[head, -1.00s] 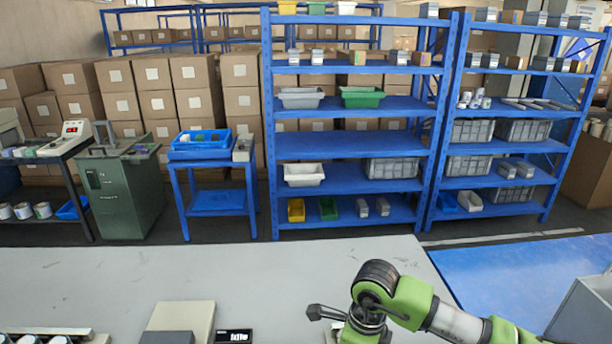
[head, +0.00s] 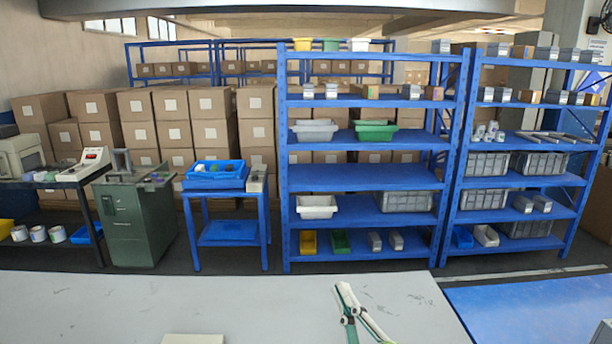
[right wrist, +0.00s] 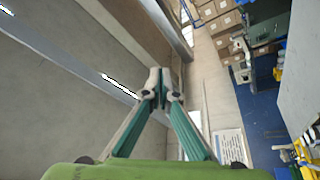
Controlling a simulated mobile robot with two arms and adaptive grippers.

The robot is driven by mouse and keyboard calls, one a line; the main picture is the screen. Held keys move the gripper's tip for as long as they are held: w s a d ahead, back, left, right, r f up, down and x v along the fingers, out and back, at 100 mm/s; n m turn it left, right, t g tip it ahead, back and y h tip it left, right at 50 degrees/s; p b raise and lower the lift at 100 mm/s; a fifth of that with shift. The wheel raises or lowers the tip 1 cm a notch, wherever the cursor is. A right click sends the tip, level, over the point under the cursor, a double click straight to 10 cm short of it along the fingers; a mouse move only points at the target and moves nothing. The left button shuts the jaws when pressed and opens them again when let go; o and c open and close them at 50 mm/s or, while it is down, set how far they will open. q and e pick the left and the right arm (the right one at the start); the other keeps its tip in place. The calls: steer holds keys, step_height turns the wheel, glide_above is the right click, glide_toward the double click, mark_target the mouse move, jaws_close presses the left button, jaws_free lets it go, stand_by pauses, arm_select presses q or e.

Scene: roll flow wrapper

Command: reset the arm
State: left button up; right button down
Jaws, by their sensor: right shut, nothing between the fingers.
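My right gripper (head: 343,290) shows at the bottom of the head view, over the light grey table (head: 250,300). Its white and green fingers point upward in the picture. In the right wrist view the fingertips of the right gripper (right wrist: 160,78) meet, and nothing is between them. My left gripper is not in view.
Behind the table stand blue shelves (head: 360,178) with bins and boxes. A green cabinet (head: 135,222) and a small blue stand with a blue tray (head: 215,172) are at left. Stacked cartons (head: 208,103) line the back. The visible table is mostly clear.

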steer(key=s+d+f+m+g+h, duration=0.4)
steer(key=d+f+m, duration=0.15)
steer(key=f, duration=0.55)
steer(key=s+d+f+m+g+h, duration=0.3)
steer(key=d+f+m+g+h, duration=0.15)
steer(key=d+f, duration=0.4)
steer(key=s+f+m+g+y, duration=0.1)
steer(key=s+f+g, duration=0.3)
steer(key=s+f, duration=0.45)
steer(key=s+f+m+g+y, duration=0.15)
steer(key=s+f+g, duration=0.3)
steer(key=s, duration=0.65)
step_height(320, 180, down, 28)
steer(key=s+g+b, duration=0.1)
steer(key=s, duration=0.1)
steer(key=s+d+f+g+h+b, duration=0.1)
steer(key=s+d+f, duration=0.1)
steer(key=s+f, duration=1.5)
steer(key=shift+d, duration=0.4)
